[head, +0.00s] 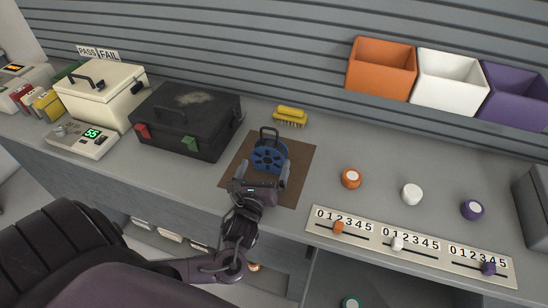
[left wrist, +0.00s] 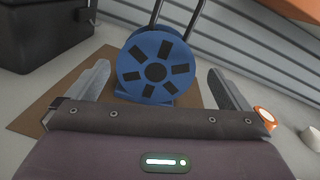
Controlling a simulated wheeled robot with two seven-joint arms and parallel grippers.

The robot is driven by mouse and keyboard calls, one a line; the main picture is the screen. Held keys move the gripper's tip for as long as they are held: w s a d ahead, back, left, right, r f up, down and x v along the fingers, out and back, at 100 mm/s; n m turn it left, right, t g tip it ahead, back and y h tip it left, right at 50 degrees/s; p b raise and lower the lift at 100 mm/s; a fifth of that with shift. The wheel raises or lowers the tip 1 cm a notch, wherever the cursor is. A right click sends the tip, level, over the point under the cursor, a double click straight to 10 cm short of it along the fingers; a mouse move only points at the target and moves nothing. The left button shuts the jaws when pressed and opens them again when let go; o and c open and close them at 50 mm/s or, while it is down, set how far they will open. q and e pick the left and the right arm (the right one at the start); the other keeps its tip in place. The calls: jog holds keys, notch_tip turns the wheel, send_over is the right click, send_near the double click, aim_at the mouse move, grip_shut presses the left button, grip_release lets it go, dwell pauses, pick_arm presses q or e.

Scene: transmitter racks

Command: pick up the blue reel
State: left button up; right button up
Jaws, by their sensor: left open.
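The blue reel (head: 267,158) stands upright on a brown mat (head: 300,160) on the grey bench, with a dark loop handle (head: 270,133) rising behind it. It also shows in the left wrist view (left wrist: 139,75), a disc with dark slots and a dark hub. My left gripper (head: 264,172) is open just in front of the reel. In the left wrist view its two fingers (left wrist: 160,88) stand wide apart, one to each side of the reel's lower part, with gaps between them and the reel. My right gripper is not in view.
A black case (head: 188,120) stands left of the mat, and a yellow brush (head: 290,115) lies behind it. Orange (head: 351,178), white (head: 412,194) and purple (head: 472,209) knobs and a slider panel (head: 410,245) are on the right. Orange, white and purple bins (head: 381,66) hang on the wall.

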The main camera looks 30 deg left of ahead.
aim_at(268, 159)
pick_arm(q)
jog(key=shift+w+f, duration=0.3)
jog(key=shift+f, duration=0.15)
jog(key=shift+w, duration=0.35)
jog(key=x, duration=0.2)
jog(key=shift+w+a+r, duration=0.2)
jog(key=shift+w+a, duration=0.05)
jog(key=p+x, duration=0.1)
jog(key=x, duration=0.2)
jog(key=shift+w+a, duration=0.25)
jog(key=shift+w+a+f, duration=0.15)
jog(key=shift+w+f, duration=0.05)
jog(key=shift+w, duration=0.25)
jog(key=shift+r, duration=0.1)
jog(key=c, duration=1.1)
jog(key=shift+o, duration=0.2)
jog(key=shift+r, duration=0.1)
